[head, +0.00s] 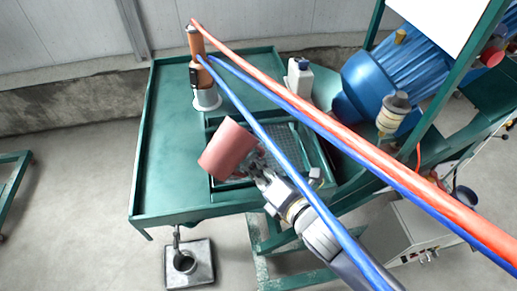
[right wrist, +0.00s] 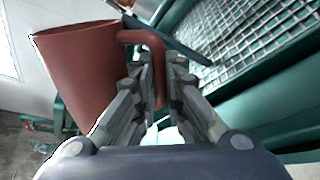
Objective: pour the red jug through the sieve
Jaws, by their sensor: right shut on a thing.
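The red jug (head: 227,150) is in my right gripper (head: 256,172), held tilted above the front part of the green table. In the right wrist view the jug (right wrist: 85,72) is at the left, and my right gripper (right wrist: 161,75) is shut on its handle. The sieve (head: 284,143) is a mesh in a green frame set in the table, just right of the jug and partly hidden by it and my arm. Its mesh also shows in the right wrist view (right wrist: 245,45). Whether anything is in the jug cannot be seen. My left gripper is not in view.
An orange and black spray tool (head: 196,58) stands on a white base at the table's back. A white bottle (head: 299,77) and a large blue motor (head: 372,80) are at the back right. Red and blue hoses (head: 300,103) cross the table. The table's left side (head: 165,150) is clear.

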